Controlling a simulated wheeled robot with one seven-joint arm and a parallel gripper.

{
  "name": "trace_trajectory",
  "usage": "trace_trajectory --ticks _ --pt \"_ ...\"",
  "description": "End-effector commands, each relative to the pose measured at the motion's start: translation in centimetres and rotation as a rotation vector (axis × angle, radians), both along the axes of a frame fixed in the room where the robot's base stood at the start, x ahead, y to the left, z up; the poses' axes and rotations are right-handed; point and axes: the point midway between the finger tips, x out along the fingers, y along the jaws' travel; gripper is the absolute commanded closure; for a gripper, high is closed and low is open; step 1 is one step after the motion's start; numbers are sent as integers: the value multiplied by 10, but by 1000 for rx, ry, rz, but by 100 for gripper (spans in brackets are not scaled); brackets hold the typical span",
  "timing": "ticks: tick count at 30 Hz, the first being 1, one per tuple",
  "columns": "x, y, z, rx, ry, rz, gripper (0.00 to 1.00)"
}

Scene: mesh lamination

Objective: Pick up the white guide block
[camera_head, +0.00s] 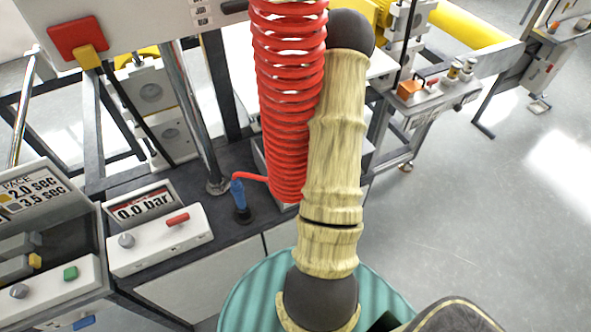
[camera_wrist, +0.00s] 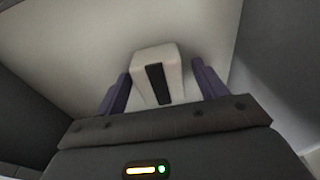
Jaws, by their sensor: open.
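The white guide block (camera_wrist: 143,62) shows in the wrist view, a pale block with a dark strip down its front face. My gripper (camera_wrist: 160,85) is open, with one purple finger on each side of the block. The block lies between the fingers; a narrow gap shows at the right finger, and I cannot tell whether the left finger touches it. In the head view my arm crosses the middle of the picture, and neither the gripper nor the block can be made out there.
In the head view, a coiled red hose (camera_head: 290,100) hangs beside my arm. A control box reading 0.0 bar (camera_head: 150,252) stands at the left. A blue fitting (camera_head: 238,195) stands on the dark bench. Open grey floor (camera_head: 470,220) lies to the right.

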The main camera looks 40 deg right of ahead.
Motion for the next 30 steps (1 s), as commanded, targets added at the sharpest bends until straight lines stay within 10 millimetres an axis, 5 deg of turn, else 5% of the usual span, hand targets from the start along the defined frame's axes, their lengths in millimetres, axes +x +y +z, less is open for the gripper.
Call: trace_trajectory --ticks 9,17,30 --pt "0 0 0 0 0 0 31" --pt "0 0 0 0 0 0 80" --pt "0 0 11 -1 -3 -1 80"
